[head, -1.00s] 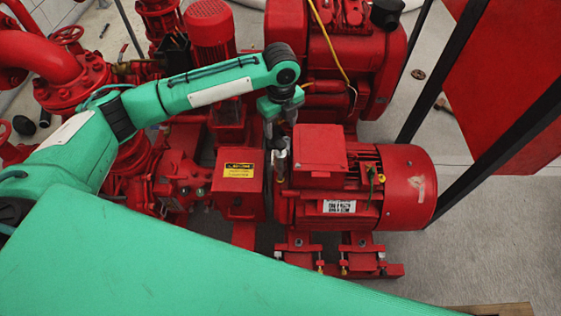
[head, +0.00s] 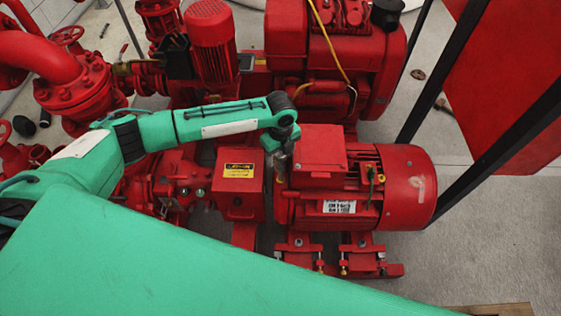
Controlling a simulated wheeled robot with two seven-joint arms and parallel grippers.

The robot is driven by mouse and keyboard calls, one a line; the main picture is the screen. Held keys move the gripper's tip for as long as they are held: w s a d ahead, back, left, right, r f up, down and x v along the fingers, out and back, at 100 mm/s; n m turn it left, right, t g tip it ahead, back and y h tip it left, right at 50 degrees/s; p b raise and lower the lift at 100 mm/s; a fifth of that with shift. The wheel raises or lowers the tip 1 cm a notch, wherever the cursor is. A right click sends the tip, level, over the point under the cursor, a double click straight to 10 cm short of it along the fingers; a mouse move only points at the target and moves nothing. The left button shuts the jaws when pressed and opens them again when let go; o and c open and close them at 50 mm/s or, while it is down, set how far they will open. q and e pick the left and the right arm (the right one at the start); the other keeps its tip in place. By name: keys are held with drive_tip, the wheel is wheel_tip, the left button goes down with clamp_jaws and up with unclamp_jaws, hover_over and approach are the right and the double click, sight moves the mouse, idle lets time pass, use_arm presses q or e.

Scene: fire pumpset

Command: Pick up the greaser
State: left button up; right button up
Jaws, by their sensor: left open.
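I cannot pick out the greaser for certain. A small green and yellow fitting (head: 371,174) stands on the right part of the red electric motor (head: 407,187); I cannot tell whether it is the greaser. My left arm reaches in from the left, and its left gripper (head: 281,170) points down at the gap between the motor and the red box with a yellow label (head: 239,171). The gripper is open; its fingers are small and partly lost against the motor's left end. It is to the left of the fitting and apart from it. My right gripper is out of view.
A red engine (head: 333,60) stands behind the motor, with red pipes and a flange (head: 68,92) at the left. Black frame bars and a red panel (head: 510,75) are at the right.

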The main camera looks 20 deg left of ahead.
use_arm(q)
drive_tip(key=shift+f, duration=0.1)
drive_tip(key=c, duration=1.2)
clamp_jaws()
drive_tip(key=shift+r, duration=0.2)
